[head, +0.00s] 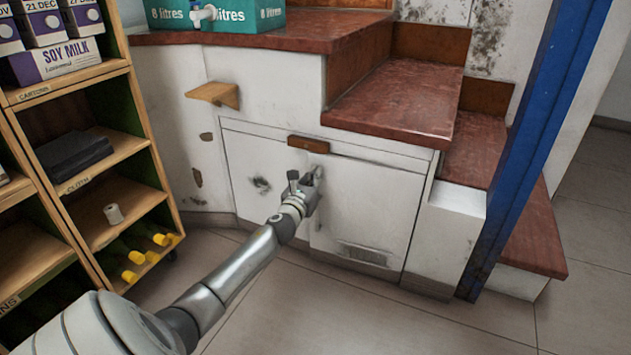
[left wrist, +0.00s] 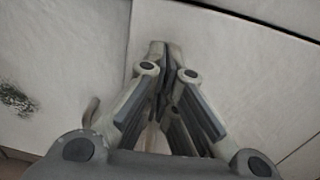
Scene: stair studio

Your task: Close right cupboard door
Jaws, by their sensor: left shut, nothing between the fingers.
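The right cupboard door (head: 372,210) is a white panel with a vent slot near its bottom, under the red stair treads. It looks flush or nearly so with the cupboard front; I cannot tell if a small gap is left. The left cupboard door (head: 262,180) beside it is scuffed and looks shut. My left gripper (head: 312,174) is shut and empty at the upper left part of the right door, close to the seam between the doors. In the left wrist view its fingertips (left wrist: 160,48) are at the right door's surface (left wrist: 225,60); contact is unclear. My right gripper is out of view.
A wooden shelf unit (head: 133,190) with cartons and bottles stands at the left. A blue post (head: 540,140) rises right of the cupboard. A small wooden ledge (head: 213,95) juts from the wall. The tiled floor (head: 350,315) in front is clear.

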